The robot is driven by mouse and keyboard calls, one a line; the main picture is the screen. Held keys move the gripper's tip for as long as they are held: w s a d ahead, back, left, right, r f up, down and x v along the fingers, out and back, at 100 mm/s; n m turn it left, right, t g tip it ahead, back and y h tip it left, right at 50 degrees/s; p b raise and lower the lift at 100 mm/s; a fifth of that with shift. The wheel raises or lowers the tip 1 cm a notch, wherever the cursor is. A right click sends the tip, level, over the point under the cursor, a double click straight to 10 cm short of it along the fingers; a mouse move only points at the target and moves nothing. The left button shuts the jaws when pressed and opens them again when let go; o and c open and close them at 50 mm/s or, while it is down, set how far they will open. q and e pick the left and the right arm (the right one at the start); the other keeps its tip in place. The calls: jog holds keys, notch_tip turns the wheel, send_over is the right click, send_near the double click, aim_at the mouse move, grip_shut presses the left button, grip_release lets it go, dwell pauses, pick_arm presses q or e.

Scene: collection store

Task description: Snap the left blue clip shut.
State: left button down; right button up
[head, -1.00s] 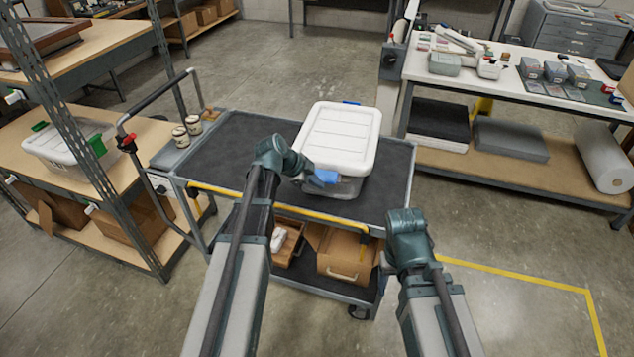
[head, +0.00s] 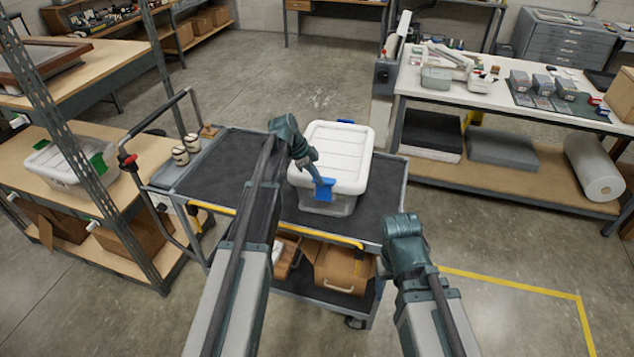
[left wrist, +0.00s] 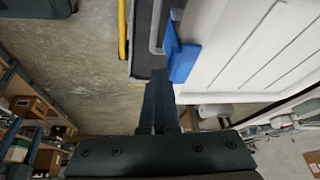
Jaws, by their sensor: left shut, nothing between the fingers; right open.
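A clear box with a white lid (head: 335,152) stands on the cart. A blue clip (head: 325,188) is at its near edge, and it also shows in the left wrist view (left wrist: 183,60) along the lid's edge. I cannot tell whether this clip is latched flat. Another blue clip (head: 345,121) shows a little at the box's far edge. My left gripper (head: 314,172) is shut and empty, over the lid's near left part, with its tips close to the near clip; contact is unclear. In the left wrist view its fingers (left wrist: 161,95) point at the clip. My right gripper is hidden; only its arm shows.
The cart's dark top (head: 230,165) has free room left of the box. Two jars (head: 186,150) stand at its left end. A shelf with another clipped box (head: 65,165) is at left, a workbench (head: 480,92) at right.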

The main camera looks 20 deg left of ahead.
pick_arm(q)
jog(key=shift+w+r, duration=0.2)
jog(key=shift+w, duration=0.3)
pick_arm(e)
jog(key=shift+s+r, duration=0.1)
pick_arm(q)
jog(key=shift+r, duration=0.15)
pick_arm(e)
jog(key=shift+r, duration=0.2)
pick_arm(q)
jog(key=shift+w+r+p, duration=0.1)
jog(key=shift+r+p, duration=0.4)
jog(key=shift+p, duration=0.3)
pick_arm(e)
jog(key=shift+r, duration=0.6)
pick_arm(q)
jog(key=shift+r, duration=0.1)
